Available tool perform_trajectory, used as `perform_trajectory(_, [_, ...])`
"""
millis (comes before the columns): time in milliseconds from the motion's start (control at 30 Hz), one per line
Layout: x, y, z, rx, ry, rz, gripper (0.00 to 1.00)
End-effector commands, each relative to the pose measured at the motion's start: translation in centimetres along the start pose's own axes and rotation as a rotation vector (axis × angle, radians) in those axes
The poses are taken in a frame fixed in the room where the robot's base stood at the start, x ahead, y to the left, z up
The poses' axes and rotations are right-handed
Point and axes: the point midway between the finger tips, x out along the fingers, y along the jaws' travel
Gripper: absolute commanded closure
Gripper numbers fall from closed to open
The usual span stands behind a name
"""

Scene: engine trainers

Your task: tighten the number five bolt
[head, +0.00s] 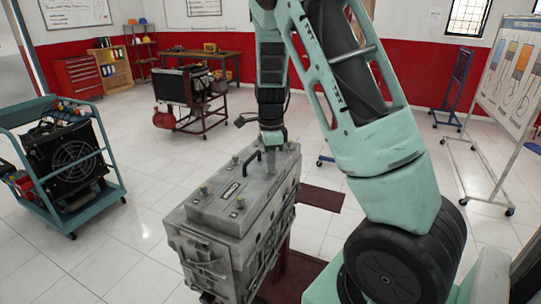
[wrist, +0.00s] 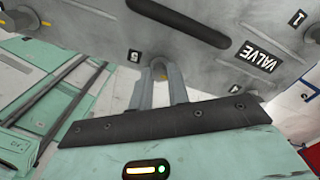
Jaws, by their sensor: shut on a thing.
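The grey engine (head: 190,240) stands in the middle of the head view, with a grey valve cover (head: 215,210) on top. My gripper (head: 271,148) points down at the cover's far end. The bolt is hidden in the head view. Whether it is fully seated cannot be told.
A teal cart with a radiator (head: 72,160) is at left, another engine stand (head: 186,95) behind, and a whiteboard (head: 508,75) at right. The tiled floor between is clear.

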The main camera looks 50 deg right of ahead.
Motion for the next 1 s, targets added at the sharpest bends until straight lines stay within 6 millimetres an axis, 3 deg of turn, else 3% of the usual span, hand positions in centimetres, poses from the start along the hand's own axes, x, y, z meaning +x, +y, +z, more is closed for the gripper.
perform_trajectory(733, [-0.11, -0.11, -0.01, 0.088, -0.001, -0.004, 1.0])
perform_trajectory(767, [-0.1, -0.11, -0.01, 0.088, -0.001, -0.004, 0.77])
perform_trajectory(833, [-0.09, -0.1, -0.02, 0.087, -0.001, -0.003, 0.61])
perform_trajectory(1000, [-0.05, -0.05, -0.01, 0.087, 0.0, -0.002, 0.61])
